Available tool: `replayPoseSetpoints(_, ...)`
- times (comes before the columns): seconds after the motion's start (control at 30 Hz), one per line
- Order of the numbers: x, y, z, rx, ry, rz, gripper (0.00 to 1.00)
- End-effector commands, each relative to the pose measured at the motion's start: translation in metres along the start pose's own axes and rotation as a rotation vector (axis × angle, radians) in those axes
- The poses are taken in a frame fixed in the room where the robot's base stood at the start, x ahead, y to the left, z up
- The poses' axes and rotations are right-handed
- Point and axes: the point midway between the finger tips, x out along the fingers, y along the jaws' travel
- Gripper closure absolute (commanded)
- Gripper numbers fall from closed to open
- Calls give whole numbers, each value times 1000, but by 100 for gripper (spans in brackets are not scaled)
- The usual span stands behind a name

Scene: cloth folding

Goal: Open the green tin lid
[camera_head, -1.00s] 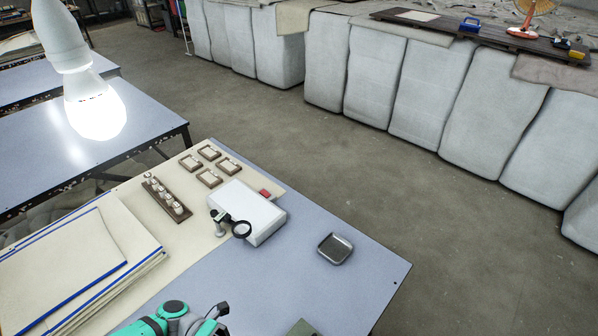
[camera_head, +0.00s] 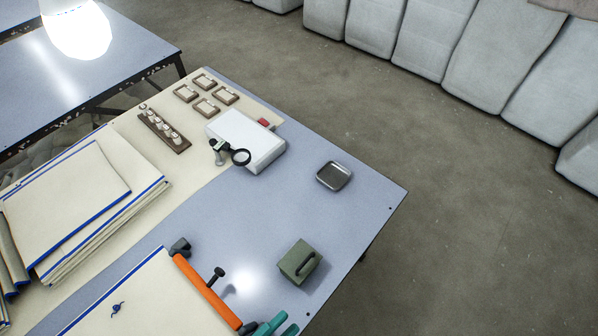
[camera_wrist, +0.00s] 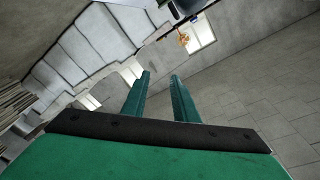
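A green tin (camera_head: 300,262), box-shaped with a dark handle on its top, stands on the blue-grey table near its right edge. Its lid appears shut; the seam is too small to make out. In the wrist view my gripper (camera_wrist: 160,76) has two green fingers spread apart with nothing between them. It points toward the room, with the wrapped stacks and floor behind it, and the tin does not show there.
An orange bar (camera_head: 207,290) with dark ends lies left of the tin, beside blue-edged cloth. A grey tray (camera_head: 333,176) and white box (camera_head: 247,142) lie farther back. Table between tray and tin is clear.

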Motion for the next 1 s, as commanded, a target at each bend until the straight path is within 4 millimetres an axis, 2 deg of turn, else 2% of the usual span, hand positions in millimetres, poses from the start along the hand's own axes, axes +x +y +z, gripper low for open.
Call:
replayPoseSetpoints(0.5, 16, 22, -3, -407, -382, -384, 74)
replayPoseSetpoints(0.8, 31, 21, -5, -649, -512, -605, 74)
replayPoseSetpoints(0.97, 35, 18, -5, -729, -542, -675, 74)
replayPoseSetpoints(1.0, 36, 18, -5, -741, -546, -684, 76)
